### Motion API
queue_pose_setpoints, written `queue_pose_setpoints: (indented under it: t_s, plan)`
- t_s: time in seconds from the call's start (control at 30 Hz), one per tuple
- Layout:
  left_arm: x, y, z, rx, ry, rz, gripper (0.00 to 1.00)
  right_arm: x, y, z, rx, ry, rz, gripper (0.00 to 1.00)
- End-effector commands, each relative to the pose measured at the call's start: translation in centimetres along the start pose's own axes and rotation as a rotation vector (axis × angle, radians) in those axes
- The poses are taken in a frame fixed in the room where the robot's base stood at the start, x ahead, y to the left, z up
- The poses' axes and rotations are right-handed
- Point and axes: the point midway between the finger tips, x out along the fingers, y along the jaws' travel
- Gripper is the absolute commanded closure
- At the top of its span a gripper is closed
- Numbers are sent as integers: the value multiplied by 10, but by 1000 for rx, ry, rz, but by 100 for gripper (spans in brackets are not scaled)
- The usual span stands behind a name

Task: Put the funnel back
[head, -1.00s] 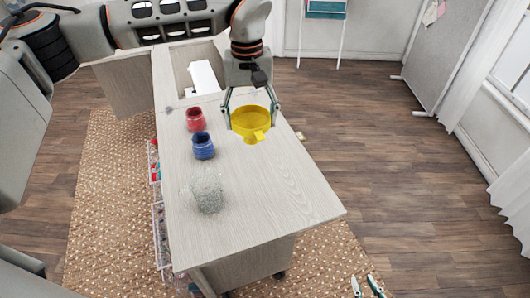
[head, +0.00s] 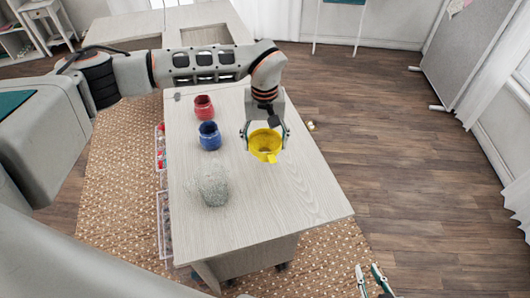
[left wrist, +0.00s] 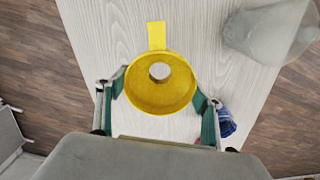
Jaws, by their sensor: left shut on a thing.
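The yellow funnel (head: 264,143) is in my left gripper (head: 265,135), over the right side of the pale wooden cabinet top (head: 270,200). In the left wrist view, the funnel (left wrist: 160,105) shows its wide mouth and round centre hole, with a flat tab pointing away from the gripper. The green finger pads of my left gripper (left wrist: 160,95) press on opposite sides of its rim. The funnel looks held above the top; the exact gap is unclear. My right gripper (head: 370,270) shows at the bottom right, fingers apart and empty, beyond the cabinet's corner.
A red jar (head: 204,107), a blue jar (head: 209,136) and a clear glass jar (head: 213,185) stand along the left side of the top. Clear bins (head: 165,225) hang on the left side. The front right of the top is bare.

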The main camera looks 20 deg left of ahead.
Motion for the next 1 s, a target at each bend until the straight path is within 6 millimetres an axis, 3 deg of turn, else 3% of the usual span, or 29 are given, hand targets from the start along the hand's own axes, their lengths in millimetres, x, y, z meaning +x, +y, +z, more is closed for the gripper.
queue_pose_setpoints:
  t_s: [0.27, 0.5, 0.87, 0.9, 0.93, 1.0]
  plan:
    - [21, 0, 0, 1, 0, 0, 50, 0, 1, -4, -1, 6, 2, 78]
    - [52, 0, 1, 0, -2, 0, 50, -1, 2, -5, -1, 5, 2, 78]
    - [56, 0, 0, 1, 0, 0, 50, 1, 1, 0, -1, 0, 1, 78]
    - [57, 0, 0, 0, 0, 0, 29, 0, 1, 0, -1, 0, 1, 78]
    - [56, 0, 0, 0, 0, 0, 21, 0, 1, -1, -1, -1, 1, 78]
    - [56, 0, 0, 0, 0, 0, 17, 0, 1, -1, -1, -1, 1, 78]
